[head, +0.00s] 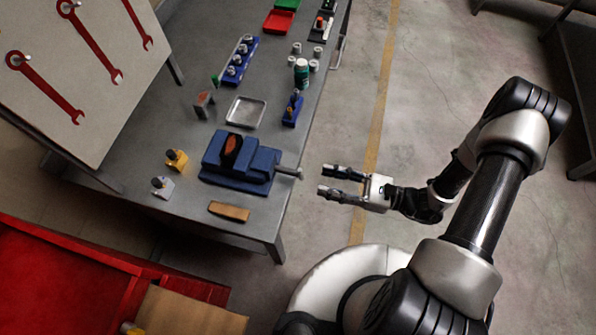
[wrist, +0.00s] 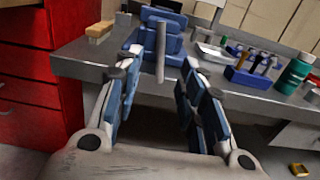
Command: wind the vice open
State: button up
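The blue vice (head: 262,160) stands on the grey bench near its right edge. A dark and orange oval piece (head: 231,150) sits at its jaws. The grey handle bar (head: 288,172) is at the vice's right end, by the bench edge. In the wrist view the vice (wrist: 170,45) is straight ahead, and the bar (wrist: 161,50) stands upright in front of it. My gripper (head: 323,179) is open and empty, off the bench edge with its fingers toward the bar. In the wrist view my gripper (wrist: 160,72) has its fingers apart on either side of the bar's line, apparently short of it.
A metal tray (head: 246,111), a green bottle (head: 301,74) and blue holders (head: 292,110) stand farther along the bench. A tan brush or block (head: 229,211) lies nearer. A red cabinet (wrist: 28,60) is left in the wrist view.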

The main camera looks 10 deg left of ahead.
aim_at(298, 174)
jog(key=a, duration=0.8)
jog(key=shift+w+a+b, duration=0.35)
jog(key=shift+a, duration=0.05)
jog(key=shift+c, duration=0.4)
grip_shut()
